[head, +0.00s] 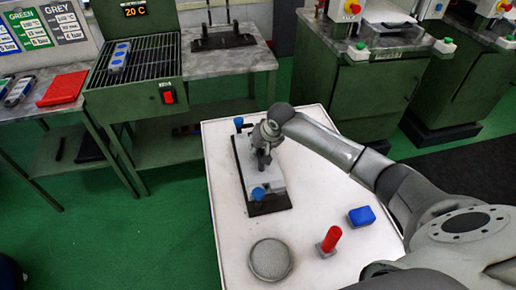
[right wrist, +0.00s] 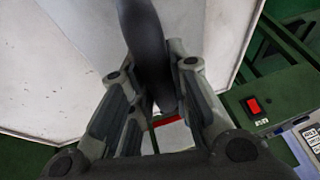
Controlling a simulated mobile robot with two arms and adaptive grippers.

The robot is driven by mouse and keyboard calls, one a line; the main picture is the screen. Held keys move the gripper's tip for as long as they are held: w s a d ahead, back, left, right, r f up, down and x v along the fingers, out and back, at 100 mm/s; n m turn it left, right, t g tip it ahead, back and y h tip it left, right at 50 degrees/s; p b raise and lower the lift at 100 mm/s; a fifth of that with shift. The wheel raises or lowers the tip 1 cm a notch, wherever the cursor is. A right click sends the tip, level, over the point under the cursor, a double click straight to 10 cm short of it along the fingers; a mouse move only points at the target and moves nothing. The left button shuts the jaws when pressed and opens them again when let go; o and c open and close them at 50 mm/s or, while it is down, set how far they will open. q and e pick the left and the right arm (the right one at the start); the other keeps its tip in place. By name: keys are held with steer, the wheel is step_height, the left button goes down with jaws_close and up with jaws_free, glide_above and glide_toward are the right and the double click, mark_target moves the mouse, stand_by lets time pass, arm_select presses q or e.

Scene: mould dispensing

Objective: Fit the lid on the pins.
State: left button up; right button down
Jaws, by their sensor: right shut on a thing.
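A black base plate (head: 283,205) lies on the white table, with a pale grey block-like body on it (head: 273,177). Blue-capped parts stand at its far end (head: 239,122) and near end (head: 258,193). I cannot tell which part is the lid, and the pins are not clearly visible. My right gripper (head: 264,158) points down over the middle of this assembly and hides part of it. In the right wrist view, its fingers (right wrist: 158,105) are closed around a dark, curved, handle-like piece (right wrist: 145,35). My left gripper is not in view.
The white table (head: 325,165) also holds a round grey disc (head: 270,259), a red-handled tool (head: 331,239) and a blue block (head: 361,215). A green grill station (head: 135,75) and a bench with a black stand (head: 223,40) are behind. Green machines (head: 365,90) stand at the right.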

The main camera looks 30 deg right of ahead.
steer(key=shift+w+r, duration=0.1)
steer(key=shift+r, duration=0.05)
steer(key=c, duration=1.7)
jaws_free()
steer(key=shift+f, duration=0.2)
steer(key=o, duration=0.4)
steer(key=shift+c, duration=0.2)
steer(key=a+v, duration=0.1)
steer(key=v, duration=1.1)
steer(key=shift+d+r, duration=0.2)
steer(key=shift+d, duration=0.25)
